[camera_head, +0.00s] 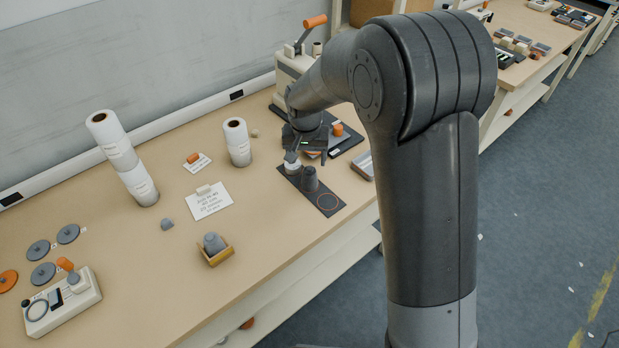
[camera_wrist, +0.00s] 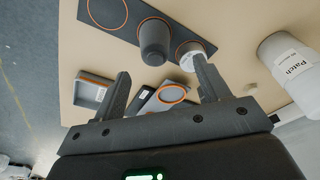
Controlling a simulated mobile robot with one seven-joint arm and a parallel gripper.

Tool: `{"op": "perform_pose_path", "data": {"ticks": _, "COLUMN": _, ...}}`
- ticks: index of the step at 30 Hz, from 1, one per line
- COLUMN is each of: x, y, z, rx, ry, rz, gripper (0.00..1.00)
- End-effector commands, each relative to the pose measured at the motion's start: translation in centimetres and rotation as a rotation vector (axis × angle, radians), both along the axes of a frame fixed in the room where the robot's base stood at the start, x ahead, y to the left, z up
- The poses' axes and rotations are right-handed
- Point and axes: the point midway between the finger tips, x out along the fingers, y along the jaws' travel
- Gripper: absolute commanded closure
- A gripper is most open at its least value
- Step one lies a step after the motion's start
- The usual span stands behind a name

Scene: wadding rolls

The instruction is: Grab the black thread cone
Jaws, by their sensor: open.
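The black thread cone (camera_head: 310,180) looks dark grey and stands upright on a narrow dark mat (camera_head: 328,203), between a pale cone and an empty orange ring. In the wrist view the cone (camera_wrist: 154,40) shows beyond my fingertips, roughly between their directions. My gripper (camera_head: 305,156) is open and empty, just behind and above the cone, apart from it. In the wrist view both fingers of my gripper (camera_wrist: 162,70) are spread. The pale cone (camera_head: 292,163) is close to the left finger in the head view; it is partly hidden behind a finger in the wrist view (camera_wrist: 187,55).
A white roll (camera_head: 238,143) stands left of the mat, and a taller stack of rolls (camera_head: 126,160) farther left. A small wooden holder (camera_head: 216,251) with a grey piece sits in front. A machine with an orange-handled lever (camera_head: 296,65) stands behind. Bare tabletop (camera_head: 265,215) lies left of the mat.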

Motion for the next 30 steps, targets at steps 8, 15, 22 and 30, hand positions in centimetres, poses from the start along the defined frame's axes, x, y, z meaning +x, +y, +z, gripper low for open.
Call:
{"op": "perform_pose_path", "data": {"ticks": 8, "x": 0.4, "y": -0.1, "z": -2.9, "rx": -0.001, "ry": 0.001, "rz": 0.0, "gripper": 0.31}}
{"op": "perform_pose_path", "data": {"ticks": 15, "x": 0.8, "y": -0.7, "z": -6.2, "rx": -0.001, "ry": 0.003, "rz": 0.001, "gripper": 0.31}}
{"op": "perform_pose_path", "data": {"ticks": 22, "x": 1.1, "y": -0.7, "z": -7.8, "rx": 0.0, "ry": 0.0, "rz": 0.001, "gripper": 0.31}}
{"op": "perform_pose_path", "data": {"ticks": 30, "x": 1.1, "y": -0.7, "z": -7.8, "rx": 0.0, "ry": -0.001, "rz": 0.001, "gripper": 0.39}}
